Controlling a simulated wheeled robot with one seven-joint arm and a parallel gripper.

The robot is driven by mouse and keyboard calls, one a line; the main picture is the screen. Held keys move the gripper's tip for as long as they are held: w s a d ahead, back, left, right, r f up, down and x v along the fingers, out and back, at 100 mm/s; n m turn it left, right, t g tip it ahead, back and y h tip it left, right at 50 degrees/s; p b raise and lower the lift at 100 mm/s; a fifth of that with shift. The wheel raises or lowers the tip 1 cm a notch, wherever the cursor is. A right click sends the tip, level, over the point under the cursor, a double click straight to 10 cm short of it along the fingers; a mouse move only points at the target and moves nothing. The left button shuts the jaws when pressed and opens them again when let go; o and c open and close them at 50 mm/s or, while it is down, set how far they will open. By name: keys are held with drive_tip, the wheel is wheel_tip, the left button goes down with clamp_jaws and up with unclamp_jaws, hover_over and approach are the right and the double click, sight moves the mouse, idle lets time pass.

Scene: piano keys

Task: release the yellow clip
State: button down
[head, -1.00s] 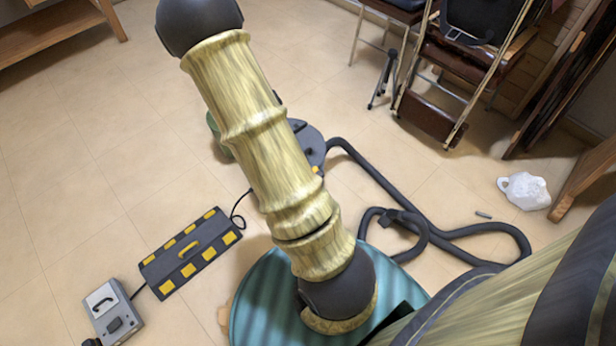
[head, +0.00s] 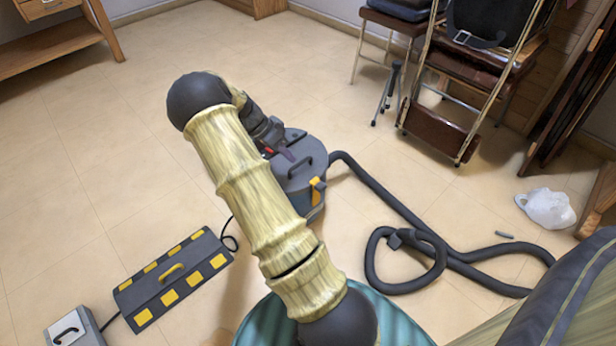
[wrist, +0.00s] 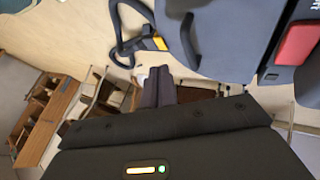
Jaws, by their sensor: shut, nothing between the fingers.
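A dark grey and blue canister vacuum (head: 305,170) stands on the floor beyond my arm, partly hidden by it. Its yellow clip (head: 317,190) shows on the right side below the lid. In the wrist view the vacuum (wrist: 225,45) fills the upper right, and a yellow clip (wrist: 189,40) is on its left edge. My gripper (head: 286,152) is over the lid area in the head view, small and partly hidden by my arm. In the wrist view my gripper (wrist: 159,74) is shut and empty, its tips below the clip in the picture and apart from it.
A red switch (wrist: 298,42) is on the vacuum. A black hose (head: 385,205) loops across the floor at right. A black and yellow box (head: 172,276) lies at left, and a white bag (head: 546,208) at far right. Chairs (head: 470,80) stand behind.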

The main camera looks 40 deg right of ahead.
sight(316, 183)
drive_tip(key=b+x, duration=0.6)
drive_tip(key=x, duration=0.2)
drive_tip(key=shift+s+f, duration=0.15)
drive_tip(key=shift+f, duration=0.25)
drive_tip(key=shift+s+d+f+b, duration=0.3)
drive_tip(key=shift+d+f, duration=0.05)
drive_tip(key=shift+f, duration=0.1)
drive_tip(key=shift+w+r, duration=0.1)
